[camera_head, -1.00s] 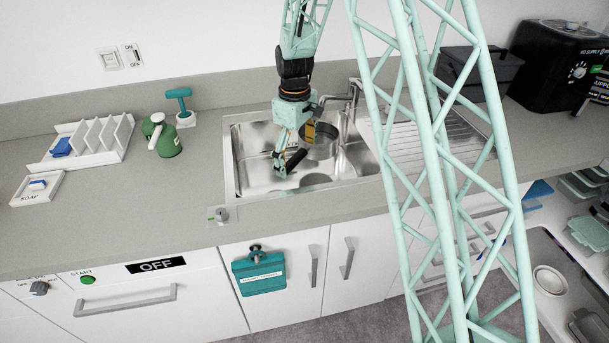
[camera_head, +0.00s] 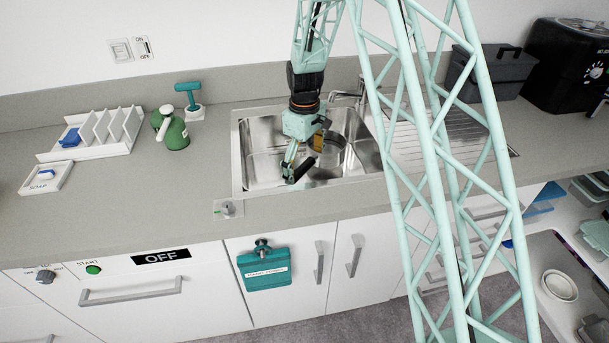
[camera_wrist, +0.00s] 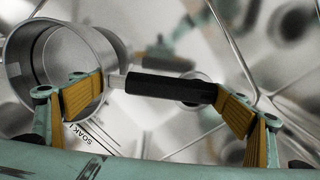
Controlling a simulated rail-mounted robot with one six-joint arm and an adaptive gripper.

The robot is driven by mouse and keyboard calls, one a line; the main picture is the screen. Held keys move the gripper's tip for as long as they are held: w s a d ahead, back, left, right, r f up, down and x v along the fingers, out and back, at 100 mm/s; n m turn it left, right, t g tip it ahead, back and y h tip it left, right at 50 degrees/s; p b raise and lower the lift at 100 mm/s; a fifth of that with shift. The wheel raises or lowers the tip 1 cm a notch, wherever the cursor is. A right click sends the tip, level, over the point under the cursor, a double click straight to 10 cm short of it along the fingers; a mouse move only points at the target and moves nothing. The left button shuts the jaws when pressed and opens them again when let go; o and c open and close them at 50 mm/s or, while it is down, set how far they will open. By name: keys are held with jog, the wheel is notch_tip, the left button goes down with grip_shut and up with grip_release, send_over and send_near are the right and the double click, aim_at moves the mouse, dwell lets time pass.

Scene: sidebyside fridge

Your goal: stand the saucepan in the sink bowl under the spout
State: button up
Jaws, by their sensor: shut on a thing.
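The saucepan is a round metal pan with a black handle. In the wrist view its open body (camera_wrist: 62,62) is at the left and its handle (camera_wrist: 170,88) runs right. My gripper (camera_wrist: 160,100) is shut on the saucepan, with its yellow finger pads at both ends of the handle. In the head view my gripper (camera_head: 306,155) is over the sink bowl (camera_head: 262,135), with the handle (camera_head: 300,169) toward the front. The pan body (camera_head: 325,163) is partly hidden behind my gripper. The spout (camera_head: 346,96) stands behind it. Contact with the bowl floor is unclear.
A ribbed drainer (camera_head: 450,135) lies right of the sink, partly behind my lattice column. A small knob (camera_head: 228,209) is at the front edge.

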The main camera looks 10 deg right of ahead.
jog(key=shift+f+b, duration=0.35)
jog(key=shift+f, duration=1.4)
jog(key=o, duration=1)
jog(key=shift+r+p, duration=1.25)
jog(key=shift+r, duration=4.9)
